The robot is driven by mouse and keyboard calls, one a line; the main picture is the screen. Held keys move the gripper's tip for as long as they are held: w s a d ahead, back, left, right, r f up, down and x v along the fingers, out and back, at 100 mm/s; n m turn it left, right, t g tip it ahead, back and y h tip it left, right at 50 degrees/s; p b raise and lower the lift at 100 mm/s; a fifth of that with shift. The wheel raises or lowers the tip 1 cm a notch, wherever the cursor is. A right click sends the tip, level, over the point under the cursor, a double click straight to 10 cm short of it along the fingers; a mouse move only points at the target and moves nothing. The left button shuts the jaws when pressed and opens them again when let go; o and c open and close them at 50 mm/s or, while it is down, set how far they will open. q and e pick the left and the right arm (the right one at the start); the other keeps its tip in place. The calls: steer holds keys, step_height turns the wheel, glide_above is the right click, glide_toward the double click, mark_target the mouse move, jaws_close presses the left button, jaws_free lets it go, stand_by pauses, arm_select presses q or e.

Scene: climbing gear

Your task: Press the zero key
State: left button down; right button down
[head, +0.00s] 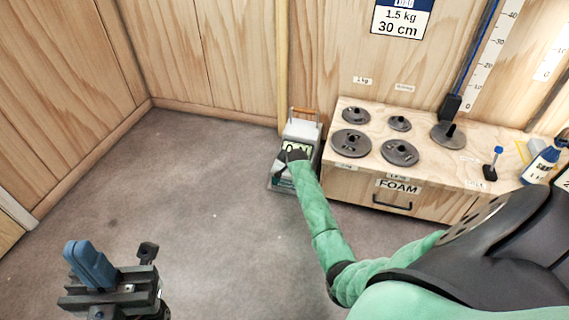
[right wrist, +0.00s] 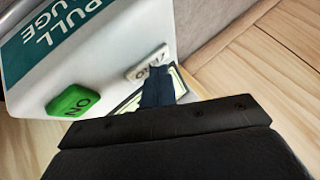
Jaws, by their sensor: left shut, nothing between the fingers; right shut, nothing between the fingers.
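The pull gauge (head: 304,130) is a pale box with an orange handle, standing on the floor against the wooden bench. In the right wrist view its white face (right wrist: 130,30) has a teal label, a green ON key (right wrist: 75,101) and a white zero key (right wrist: 146,65). My right gripper (right wrist: 157,76) is shut and empty, its blue fingertips overlapping the zero key's lower edge. I cannot tell whether they touch it. In the head view my right gripper (head: 290,158) partly covers the gauge's display. My left gripper (head: 88,262) is shut and empty over the floor at lower left.
The bench (head: 450,170) to the right holds several dark weight discs (head: 351,142), a small stand with a blue knob (head: 494,160) and a blue-and-white bottle (head: 541,163). Wooden walls (head: 200,50) close the back and left. The grey floor (head: 170,185) is clear.

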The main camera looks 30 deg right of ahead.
steer(key=shift+r, duration=0.15)
steer(key=shift+r+p, duration=0.15)
steer(key=shift+p, duration=0.25)
steer(key=shift+r+p, duration=0.45)
steer(key=shift+p, duration=0.25)
steer(key=shift+r, duration=0.15)
step_height(320, 180, up, 5)
steer(key=p, duration=0.5)
steer(key=shift+p, duration=0.35)
